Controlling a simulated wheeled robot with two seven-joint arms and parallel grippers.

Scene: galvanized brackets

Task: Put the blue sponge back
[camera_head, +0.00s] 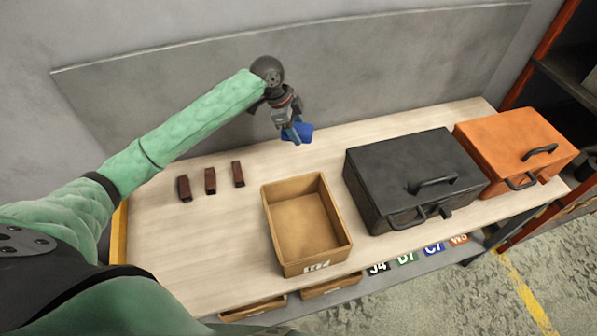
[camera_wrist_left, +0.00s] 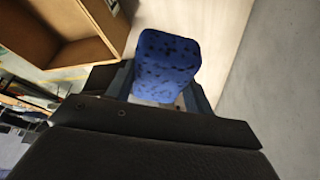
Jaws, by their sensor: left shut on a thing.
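The blue sponge (camera_head: 299,132) is held in my left gripper (camera_head: 292,130), above the back part of the table, near the wall panel. In the left wrist view the sponge (camera_wrist_left: 167,66) is a rounded block with dark speckles, between the two fingers of my left gripper (camera_wrist_left: 160,85). The gripper is shut on it. An open, empty wooden box (camera_head: 305,222) stands on the table, in front of the gripper in the head view. In the left wrist view the box (camera_wrist_left: 62,35) shows at the upper left. My right gripper is not in view.
Several dark red-brown blocks, among them one at the right of their row (camera_head: 238,174), stand on the table's left part. A black case (camera_head: 410,175) and an orange case (camera_head: 510,148) stand to the right. Bare tabletop (camera_head: 220,230) lies left of the box. Labels line the lower shelf.

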